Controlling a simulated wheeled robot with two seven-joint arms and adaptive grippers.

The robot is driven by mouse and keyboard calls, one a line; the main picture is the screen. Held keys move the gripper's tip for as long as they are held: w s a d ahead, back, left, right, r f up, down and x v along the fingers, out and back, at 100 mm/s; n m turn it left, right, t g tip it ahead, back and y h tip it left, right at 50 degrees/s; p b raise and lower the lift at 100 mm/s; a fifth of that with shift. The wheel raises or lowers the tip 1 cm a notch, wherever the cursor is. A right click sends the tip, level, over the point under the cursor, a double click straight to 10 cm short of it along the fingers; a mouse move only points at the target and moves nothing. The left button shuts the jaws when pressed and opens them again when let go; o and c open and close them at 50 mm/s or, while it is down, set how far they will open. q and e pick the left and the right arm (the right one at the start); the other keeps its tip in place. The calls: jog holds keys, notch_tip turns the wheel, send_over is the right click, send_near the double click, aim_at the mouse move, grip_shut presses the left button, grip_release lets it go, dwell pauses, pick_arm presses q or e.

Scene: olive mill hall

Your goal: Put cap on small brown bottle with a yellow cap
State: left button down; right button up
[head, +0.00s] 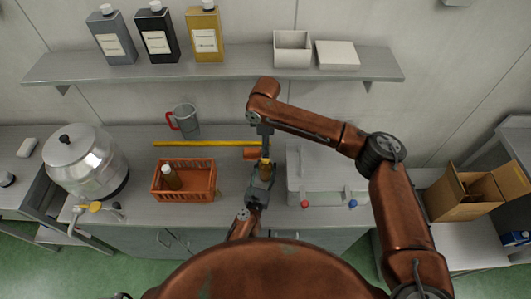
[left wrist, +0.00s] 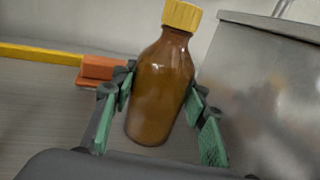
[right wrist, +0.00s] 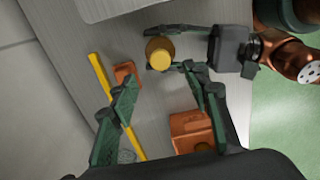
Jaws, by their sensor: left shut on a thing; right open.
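A small brown bottle (left wrist: 160,90) stands nearly upright, slightly tilted in the left wrist view, between the green-padded fingers of my left gripper (left wrist: 158,120), which is shut on it. A yellow cap (left wrist: 182,15) sits on the bottle's mouth; whether it is screwed tight cannot be told. The right wrist view shows the cap (right wrist: 159,52) from above, with the bottle mostly hidden below it. My right gripper (right wrist: 160,97) is open and empty. In the head view it hangs just above the bottle (head: 265,165) and hides part of it.
An orange crate (head: 188,196) holding another brown bottle (head: 171,177) stands left on the bench. A yellow bar (head: 200,143), an orange block (head: 250,153) and a mug (head: 187,122) lie behind. A grey metal box (head: 325,172) is close on the right. A shelf (head: 235,67) runs above.

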jog(key=shift+r, duration=2.35)
pick_arm(q)
jog(key=c, duration=1.1)
grip_release()
jog(key=shift+s, duration=0.1)
jog(key=v, duration=1.1)
jog(key=shift+s+a, duration=0.2)
jog(key=shift+s, duration=0.2)
jog(key=shift+s, duration=0.1)
pick_arm(e)
jog(key=shift+s+f, duration=0.1)
